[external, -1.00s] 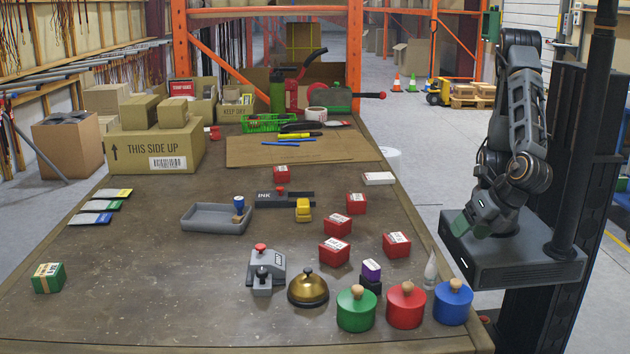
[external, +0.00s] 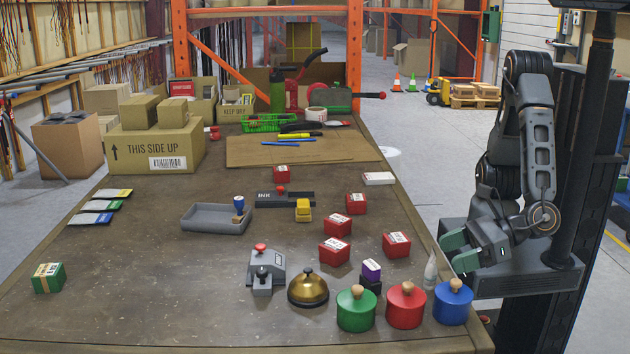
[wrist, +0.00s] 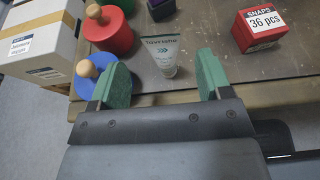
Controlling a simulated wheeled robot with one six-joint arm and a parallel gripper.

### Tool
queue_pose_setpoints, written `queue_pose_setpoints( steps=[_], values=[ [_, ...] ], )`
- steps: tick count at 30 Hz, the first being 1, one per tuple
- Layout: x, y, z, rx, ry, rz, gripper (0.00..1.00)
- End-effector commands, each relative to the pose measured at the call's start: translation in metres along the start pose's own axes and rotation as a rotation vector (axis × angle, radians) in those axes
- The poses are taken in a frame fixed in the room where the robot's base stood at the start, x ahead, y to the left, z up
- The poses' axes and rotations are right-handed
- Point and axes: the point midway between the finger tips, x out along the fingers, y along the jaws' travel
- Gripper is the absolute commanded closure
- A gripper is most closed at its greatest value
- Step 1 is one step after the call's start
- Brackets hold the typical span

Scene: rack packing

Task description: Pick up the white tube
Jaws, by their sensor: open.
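The white tube (external: 430,271) stands upright near the table's right edge, just behind the blue and red lidded pots. In the wrist view the tube (wrist: 164,55) has dark print and lies between and beyond my two green fingertips. My gripper (external: 459,250) is at the table's right edge, to the right of the tube. It also shows in the wrist view (wrist: 160,76), open and empty, with the fingers spread wide and apart from the tube.
A blue pot (external: 453,302) and a red pot (external: 406,306) stand close in front of the tube. A white carton (wrist: 40,35) shows at the wrist view's left.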

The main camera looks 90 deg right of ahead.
Motion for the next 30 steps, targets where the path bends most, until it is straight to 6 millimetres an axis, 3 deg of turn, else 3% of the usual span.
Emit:
queue_pose_setpoints(
  steps=[8, 19, 30],
  values=[
    [0.018, -0.001, 0.0, 0.002, 0.001, -0.002, 0.28],
    [0.062, -0.003, -0.001, 0.003, 0.001, -0.002, 0.28],
    [0.067, -0.003, 0.0, 0.003, 0.002, 0.001, 0.31]
  ],
)
